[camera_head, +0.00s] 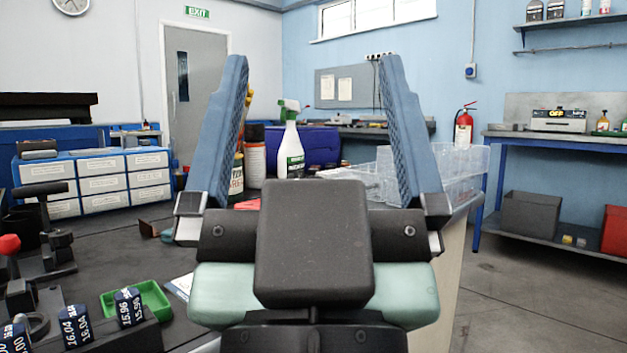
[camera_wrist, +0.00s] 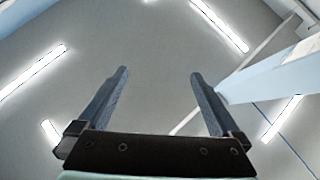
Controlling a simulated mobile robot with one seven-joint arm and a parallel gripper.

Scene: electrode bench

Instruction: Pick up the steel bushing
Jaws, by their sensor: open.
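My gripper (camera_head: 314,64) is raised in front of the head camera, its two blue ridged fingers pointing up and spread wide, with nothing between them. In the wrist view my gripper (camera_wrist: 159,73) is also open and empty, against the ceiling. A grey ring-shaped part (camera_head: 38,325) shows at the lower left of the head view, beside blue labelled blocks; it may be the steel bushing, but I cannot tell for sure. My gripper is well above it and to its right. My gripper and wrist hide the middle of the bench.
On the dark bench (camera_head: 120,245) are a green tray (camera_head: 152,297), labelled gauge blocks (camera_head: 74,327), a black stand (camera_head: 48,235) and white drawers (camera_head: 99,185). A spray bottle (camera_head: 291,152) and clear bins (camera_head: 459,170) stand behind my gripper. Open floor (camera_head: 545,300) lies right.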

